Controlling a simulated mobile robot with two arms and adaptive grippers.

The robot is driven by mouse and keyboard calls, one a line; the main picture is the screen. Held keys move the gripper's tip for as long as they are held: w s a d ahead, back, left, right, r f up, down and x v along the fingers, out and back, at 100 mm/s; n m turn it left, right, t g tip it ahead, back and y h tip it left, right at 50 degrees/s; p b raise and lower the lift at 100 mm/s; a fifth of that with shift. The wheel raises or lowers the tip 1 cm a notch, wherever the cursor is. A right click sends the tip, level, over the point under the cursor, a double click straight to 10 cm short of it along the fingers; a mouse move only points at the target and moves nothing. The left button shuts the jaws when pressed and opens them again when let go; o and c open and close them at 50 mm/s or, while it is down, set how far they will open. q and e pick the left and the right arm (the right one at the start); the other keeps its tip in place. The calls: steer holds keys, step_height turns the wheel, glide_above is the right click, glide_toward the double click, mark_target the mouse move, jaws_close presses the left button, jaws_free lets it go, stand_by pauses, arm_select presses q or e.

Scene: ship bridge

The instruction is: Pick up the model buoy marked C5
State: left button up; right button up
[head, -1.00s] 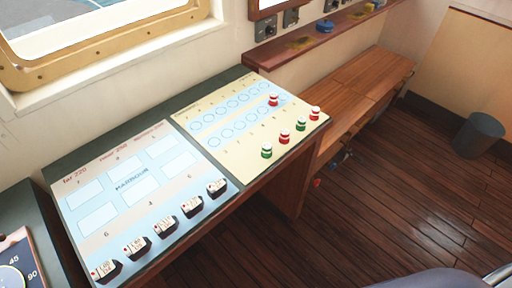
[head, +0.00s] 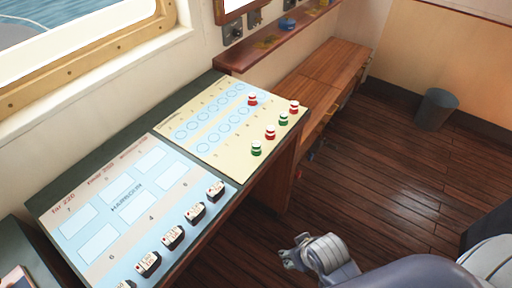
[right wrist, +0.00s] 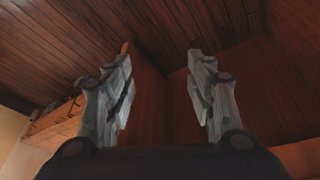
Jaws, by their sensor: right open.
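Several small model buoys, red-and-white or green-and-white, stand on the yellow chart board (head: 205,158) at the far end of the console. A red one (head: 252,100) stands up among the printed circles. Along the right edge stand a red one (head: 294,107), a green one (head: 283,119), a red one (head: 270,132) and a green one (head: 256,149). Their markings are too small to read, so I cannot tell which is C5. My right gripper (head: 291,252) is low, right of the console, over the floor, apart from the buoys. In the right wrist view its fingers (right wrist: 164,85) are apart and empty.
A blue harbour board (head: 110,240) with several black-and-white model blocks (head: 173,237) lies nearer on the console. A wooden bench (head: 320,75) and a bin (head: 436,110) stand beyond. The plank floor between is clear.

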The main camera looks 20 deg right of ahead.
steer(key=w+r+m+t, duration=0.1)
steer(key=w+r+t, duration=0.3)
steer(key=w+r, duration=0.45)
steer(key=m+t+h, duration=0.1)
steer(key=t, duration=0.4)
glide_toward(257, 146)
steer(key=f, duration=0.1)
steer(key=x, duration=0.3)
steer(key=p+x, duration=0.1)
steer(key=shift+w+a, duration=0.4)
steer(key=shift+w, duration=0.05)
steer(key=shift+w+f, duration=0.15)
steer(key=shift+w, duration=0.2)
steer(key=shift+w+d+t+p, duration=0.15)
steer(key=shift+w+t+p, duration=0.05)
steer(key=shift+t+p, duration=0.1)
steer(key=x, duration=0.2)
steer(key=p+x, duration=0.1)
steer(key=x, duration=0.1)
steer(key=shift+d, duration=0.3)
steer(key=shift+w+f, duration=0.1)
steer(key=shift+w, duration=0.2)
arm_select(q)
step_height(257, 146, up, 3)
steer(key=shift+w+d+f, duration=0.1)
steer(key=shift+w, duration=0.05)
